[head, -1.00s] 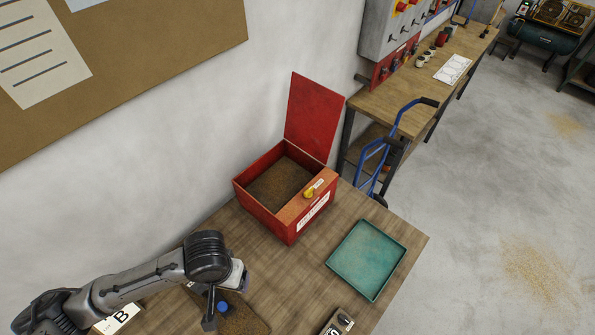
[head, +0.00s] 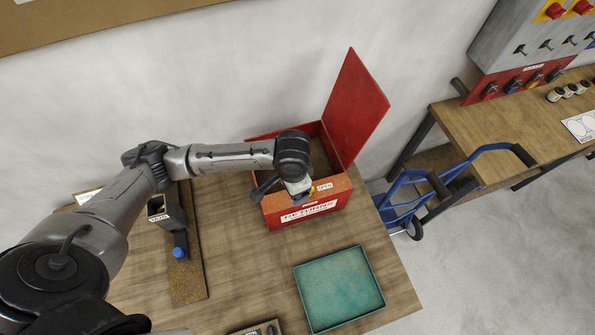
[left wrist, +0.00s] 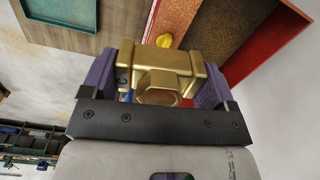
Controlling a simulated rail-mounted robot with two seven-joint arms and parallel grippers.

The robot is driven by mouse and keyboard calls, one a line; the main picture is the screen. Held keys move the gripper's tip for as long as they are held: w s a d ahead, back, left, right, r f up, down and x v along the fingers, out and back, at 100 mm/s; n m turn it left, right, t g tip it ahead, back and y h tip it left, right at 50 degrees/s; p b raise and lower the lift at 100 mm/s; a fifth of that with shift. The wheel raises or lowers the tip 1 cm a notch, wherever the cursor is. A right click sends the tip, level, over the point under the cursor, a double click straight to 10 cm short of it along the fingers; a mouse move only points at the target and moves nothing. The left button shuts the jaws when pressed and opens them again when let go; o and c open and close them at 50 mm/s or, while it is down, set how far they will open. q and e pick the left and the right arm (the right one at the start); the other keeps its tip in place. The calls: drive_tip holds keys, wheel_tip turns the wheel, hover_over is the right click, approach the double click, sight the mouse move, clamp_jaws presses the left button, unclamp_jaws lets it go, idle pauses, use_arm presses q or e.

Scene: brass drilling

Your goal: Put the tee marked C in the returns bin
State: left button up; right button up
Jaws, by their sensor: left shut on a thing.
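The brass tee (left wrist: 165,70) is between the purple fingers of my left gripper (left wrist: 160,80) in the left wrist view, and a dark letter that looks like C shows at its left end. The gripper is shut on it. In the head view my left gripper (head: 300,192) is over the front edge of the red returns bin (head: 338,200). The bin's lid stands open, and my arm hides much of its inside. The bin also shows in the left wrist view (left wrist: 185,15), beyond the tee. My right gripper is in neither view.
A teal tray (head: 340,290) lies in front of the bin on the wooden table (head: 240,270). The raised red lid (head: 356,105) stands behind the bin. A brown board (head: 188,282) with a fixture is at left. A blue hand truck (head: 410,195) stands right of the table.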

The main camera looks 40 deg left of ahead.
use_arm(q)
drive_tip(key=w+a+f+m+b, duration=1.2)
drive_tip(key=w+f+m, duration=0.2)
drive_tip(key=m, duration=0.1)
drive_tip(key=shift+w+f, duration=0.15)
drive_tip(key=shift+f, duration=2.1)
drive_tip(key=shift+w+f, duration=0.1)
drive_tip(key=shift+f, duration=2.15)
drive_tip(key=shift+f, duration=0.15)
drive_tip(key=o, duration=1.3)
wheel_tip(320, 180, up, 12)
